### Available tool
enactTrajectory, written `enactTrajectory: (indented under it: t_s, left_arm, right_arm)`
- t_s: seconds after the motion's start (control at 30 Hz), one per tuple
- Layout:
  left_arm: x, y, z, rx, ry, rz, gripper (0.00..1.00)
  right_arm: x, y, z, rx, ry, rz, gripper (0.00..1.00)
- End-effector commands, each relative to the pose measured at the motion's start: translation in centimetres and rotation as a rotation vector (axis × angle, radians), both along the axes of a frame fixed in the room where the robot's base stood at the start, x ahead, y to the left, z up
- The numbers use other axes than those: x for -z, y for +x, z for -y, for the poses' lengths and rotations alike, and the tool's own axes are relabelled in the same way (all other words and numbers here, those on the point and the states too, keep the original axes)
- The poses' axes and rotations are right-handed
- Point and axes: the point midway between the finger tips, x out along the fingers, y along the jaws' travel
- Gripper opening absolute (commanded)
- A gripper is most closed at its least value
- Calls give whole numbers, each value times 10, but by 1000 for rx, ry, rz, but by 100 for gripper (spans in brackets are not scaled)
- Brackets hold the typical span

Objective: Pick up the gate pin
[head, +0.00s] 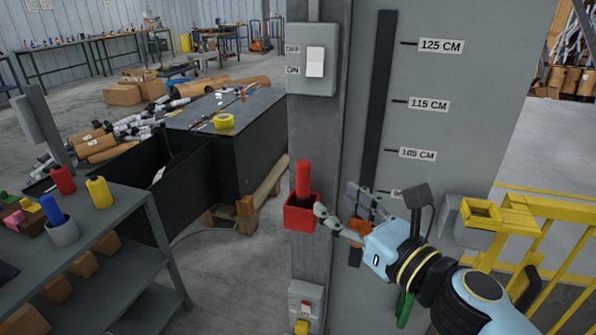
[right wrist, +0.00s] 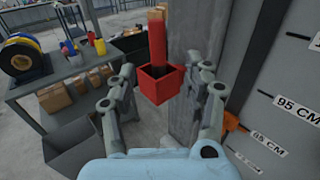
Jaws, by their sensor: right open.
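A red pin (head: 302,178), which looks like the gate pin, stands upright in a small red square holder (head: 299,218) on the grey post. The pin also shows in the right wrist view (right wrist: 157,42), rising out of the holder (right wrist: 158,88) with its lower end hidden inside. My right gripper (head: 337,202) is open and empty, just right of the holder in the head view. In the right wrist view its two fingers (right wrist: 166,76) spread on either side of the holder, with the pin between and beyond them. My left gripper does not show.
The grey post (head: 318,130) carries a switch box (head: 312,62) above the holder. A grey panel with height marks (head: 470,70) stands right of it. A yellow railing (head: 545,225) is at the right. A shelf (head: 110,215) with coloured cylinders stands at the left.

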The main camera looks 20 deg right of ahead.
Motion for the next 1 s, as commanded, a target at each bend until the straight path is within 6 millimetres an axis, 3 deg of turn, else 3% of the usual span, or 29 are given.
enactTrajectory:
  t_s: [0.17, 0.47, 0.63, 0.97, 1.0]
  left_arm:
    - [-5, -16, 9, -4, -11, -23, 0]
    - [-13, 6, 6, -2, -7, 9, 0]
    - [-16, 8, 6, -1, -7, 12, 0]
    - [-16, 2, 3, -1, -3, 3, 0]
    - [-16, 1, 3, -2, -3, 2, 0]
  right_arm:
    - [-1, 31, -9, 0, 1, 3, 51]
    - [-3, 60, -20, 0, -1, 1, 51]
    - [-3, 85, -29, 0, -2, 2, 51]
    - [-1, 93, -32, 0, -3, 0, 51]
    - [-1, 93, -32, 0, -3, 0, 47]
